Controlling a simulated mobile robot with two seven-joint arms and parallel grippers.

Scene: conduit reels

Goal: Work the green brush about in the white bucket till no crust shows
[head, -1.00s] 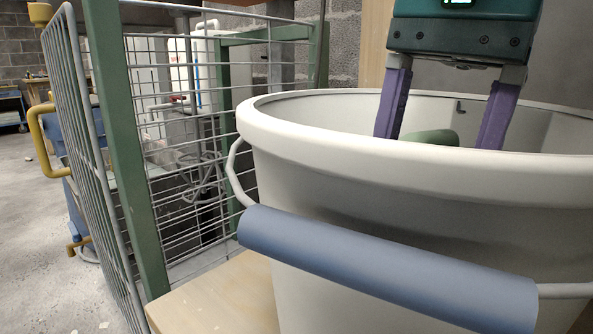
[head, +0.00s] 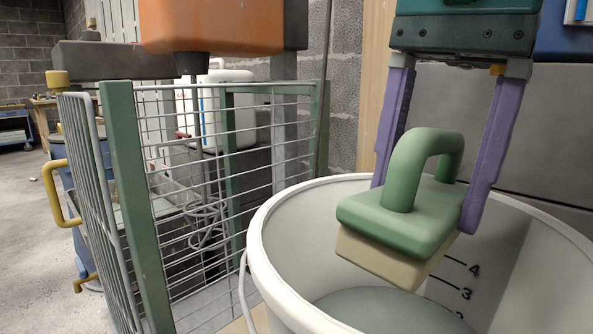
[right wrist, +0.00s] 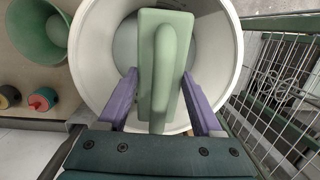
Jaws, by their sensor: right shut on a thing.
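The green brush (head: 400,215) has an arched handle and a beige underside (head: 385,262). My right gripper (head: 424,208) is shut on it, with a purple finger on each side of its block. It is tilted, over the mouth of the white bucket (head: 262,240), its beige part around rim height. The right wrist view shows the brush (right wrist: 163,65) from above, across the bucket mouth. The bucket's inner wall has marks 4 and 3, and a pale grey surface (head: 395,308) at the bottom. I see no clear crust on the visible wall; the brush hides part. My left gripper is out of view.
A green-framed wire cage (head: 235,190) stands close left of the bucket. An orange housing (head: 210,25) hangs above it. In the right wrist view, a green bucket (right wrist: 30,45) and a red item (right wrist: 42,100) are at the left. Open floor (head: 30,240) lies far left.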

